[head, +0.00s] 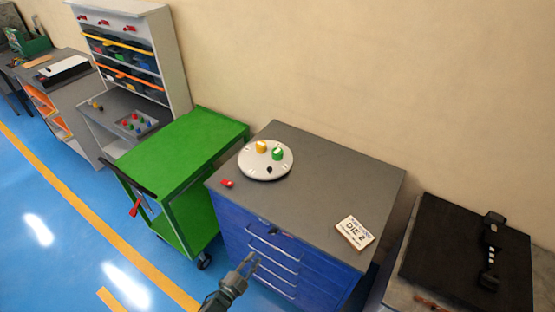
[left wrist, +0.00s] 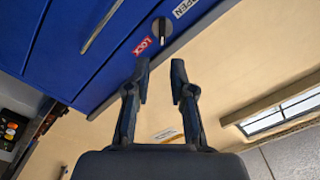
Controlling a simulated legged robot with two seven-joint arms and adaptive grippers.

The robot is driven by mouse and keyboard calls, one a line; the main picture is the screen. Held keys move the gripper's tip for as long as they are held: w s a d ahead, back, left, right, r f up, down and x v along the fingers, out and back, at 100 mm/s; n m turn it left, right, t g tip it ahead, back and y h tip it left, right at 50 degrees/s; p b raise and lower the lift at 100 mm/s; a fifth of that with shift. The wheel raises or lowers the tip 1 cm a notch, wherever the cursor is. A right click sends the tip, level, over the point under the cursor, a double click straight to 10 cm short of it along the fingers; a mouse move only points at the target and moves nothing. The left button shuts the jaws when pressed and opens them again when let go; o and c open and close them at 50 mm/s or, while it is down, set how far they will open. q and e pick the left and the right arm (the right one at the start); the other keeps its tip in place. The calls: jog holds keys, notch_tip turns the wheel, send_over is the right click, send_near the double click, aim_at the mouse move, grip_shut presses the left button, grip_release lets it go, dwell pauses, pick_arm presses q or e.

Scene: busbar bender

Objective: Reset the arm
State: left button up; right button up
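My left gripper (head: 247,264) is in front of the blue drawer cabinet (head: 235,238), near its upper drawer handles in the head view. In the left wrist view its two fingers (left wrist: 160,82) are apart with nothing between them. The blue cabinet front (left wrist: 40,40) also shows there, with a dark knob (left wrist: 161,28) between a red "LOCK" label (left wrist: 144,45) and a white "OPEN" label (left wrist: 185,8). Whether the fingers touch the cabinet cannot be told. My right gripper is not in view.
On the cabinet's grey top (head: 325,160) are a white round plate (head: 262,173) with yellow and green knobs, a small red piece (head: 227,183) and a "DIE 2" box (head: 355,233). A green cart (head: 180,140) stands left; a black-topped bench (head: 455,250) stands right. Blue floor lies open at lower left.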

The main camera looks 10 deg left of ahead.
pick_arm(q)
jog(key=s+a+f+n+g+y, duration=0.15)
jog(key=s+f, duration=0.25)
jog(key=f, duration=0.5)
jog(key=s+a+f+n+g+y, duration=0.1)
jog(key=s+f+n+g+y, duration=0.15)
jog(key=s+f, duration=0.45)
jog(key=s+a+f+n+g+y, duration=0.1)
jog(key=s+a+f+n+g, duration=0.15)
jog(key=f, duration=0.85)
jog(key=s+f+n+g, duration=0.1)
jog(key=s+f+g, duration=0.2)
jog(key=s, duration=0.6)
jog(key=s+f+n+g, duration=0.2)
jog(key=s+f, duration=0.4)
jog(key=s, duration=0.3)
jog(key=s+f+n+g+y, duration=0.1)
jog(key=s+f+g, duration=0.3)
jog(key=s, duration=0.5)
jog(key=shift+s+d+f, duration=0.3)
jog(key=shift+s+f, duration=0.1)
jog(key=shift+f, duration=0.3)
jog(key=shift+g, duration=0.25)
